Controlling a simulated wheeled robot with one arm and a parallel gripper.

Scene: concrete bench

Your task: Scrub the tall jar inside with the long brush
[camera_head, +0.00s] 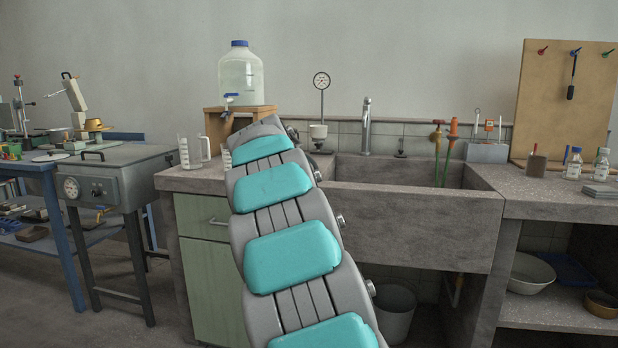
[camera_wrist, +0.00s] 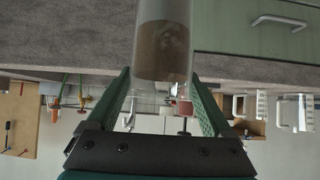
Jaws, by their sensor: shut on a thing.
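In the wrist view, which looks upside down, my gripper (camera_wrist: 160,82) is shut on a tall clear jar (camera_wrist: 165,18). A brown stain or film covers part of the jar's wall between the green fingers. One end of the jar runs out of the picture. In the head view my own arm hides the gripper and the jar. I cannot pick out the long brush for certain; thin-handled tools (camera_head: 488,127) stand in a grey holder (camera_head: 487,152) right of the sink.
A stone sink (camera_head: 410,215) with a tap (camera_head: 366,128) lies right of my arm. A water jug with a spigot (camera_head: 241,75) stands on a wooden stand behind it. A glass measuring jug (camera_head: 192,151) is at the bench's left end. Bottles (camera_head: 573,164) stand at the right.

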